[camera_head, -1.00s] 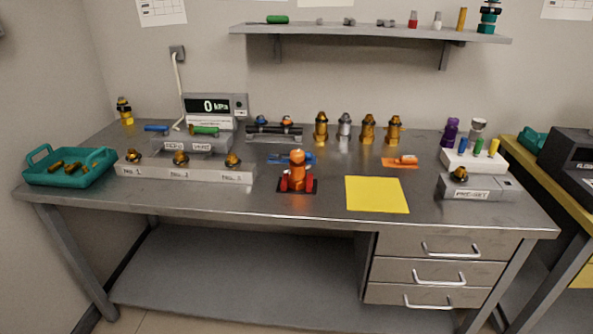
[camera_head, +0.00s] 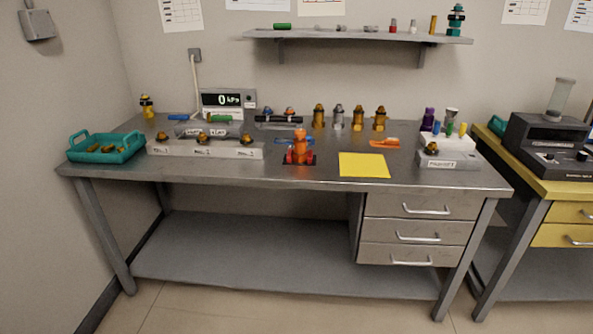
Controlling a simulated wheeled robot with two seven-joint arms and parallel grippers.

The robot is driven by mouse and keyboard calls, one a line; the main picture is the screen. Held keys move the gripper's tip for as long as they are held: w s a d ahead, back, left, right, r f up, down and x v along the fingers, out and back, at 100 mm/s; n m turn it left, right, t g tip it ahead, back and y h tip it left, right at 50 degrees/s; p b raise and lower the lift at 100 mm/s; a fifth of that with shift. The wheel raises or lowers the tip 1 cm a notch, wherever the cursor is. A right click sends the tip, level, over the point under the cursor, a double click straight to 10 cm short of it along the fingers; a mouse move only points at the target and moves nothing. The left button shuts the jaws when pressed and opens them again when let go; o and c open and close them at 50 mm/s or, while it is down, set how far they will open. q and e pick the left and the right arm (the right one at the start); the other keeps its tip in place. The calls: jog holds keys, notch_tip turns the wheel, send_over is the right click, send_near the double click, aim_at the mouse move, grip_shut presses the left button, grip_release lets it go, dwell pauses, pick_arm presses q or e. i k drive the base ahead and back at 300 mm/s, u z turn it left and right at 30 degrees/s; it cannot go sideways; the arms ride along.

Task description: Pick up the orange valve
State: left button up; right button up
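An orange upright piece with red parts at its foot (camera_head: 300,146) stands on a dark base near the middle of the metal workbench (camera_head: 225,175). It looks like a valve. A smaller flat orange item (camera_head: 385,143) lies further right, behind the yellow sheet; its shape is too small to make out. Neither of my grippers shows in the view, so nothing is seen touching these objects.
A yellow sheet (camera_head: 363,165) lies right of the orange piece. A teal tray (camera_head: 106,147) is at the left end, with a long labelled block (camera_head: 230,150) beside it. Several brass fittings stand behind. A yellow bench (camera_head: 545,184) is at the right. Floor in front is clear.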

aim_at(299, 154)
jog(key=z, duration=0.95)
jog(key=k, duration=0.15)
jog(key=u, duration=2.15)
jog(key=i, duration=0.9)
jog(key=z, duration=0.05)
